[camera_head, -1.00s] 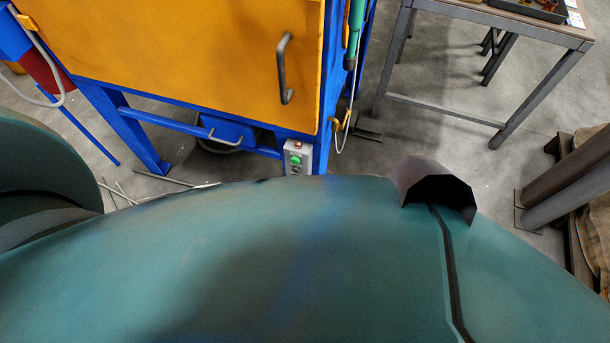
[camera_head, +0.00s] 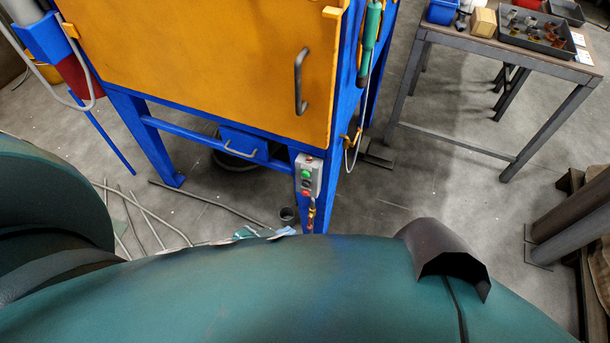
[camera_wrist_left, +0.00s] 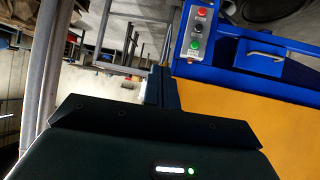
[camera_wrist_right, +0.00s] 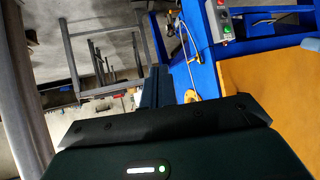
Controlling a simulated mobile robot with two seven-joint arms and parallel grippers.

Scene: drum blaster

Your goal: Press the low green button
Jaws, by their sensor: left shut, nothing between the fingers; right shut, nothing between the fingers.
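The green button (camera_head: 306,174) sits on a small grey control box (camera_head: 317,177) on the blue front leg of the yellow-and-blue cabinet. A dark button and a red button (camera_head: 306,193) are below it. In the left wrist view, the picture is turned over, and the green button (camera_wrist_left: 195,44) shows with the black and red ones. My left gripper (camera_wrist_left: 158,88) is shut and empty, apart from the box. In the right wrist view, the green button (camera_wrist_right: 228,30) is at the upper right. My right gripper (camera_wrist_right: 153,88) is shut and empty, apart from it. Neither gripper's fingers show clearly in the head view.
The cabinet's yellow door (camera_head: 200,60) has a dark handle (camera_head: 300,82). A brass fitting (camera_head: 311,213) hangs just below the box. A metal table (camera_head: 470,40) with a parts tray (camera_head: 537,32) stands at the right. Thin rods (camera_head: 205,203) lie on the floor.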

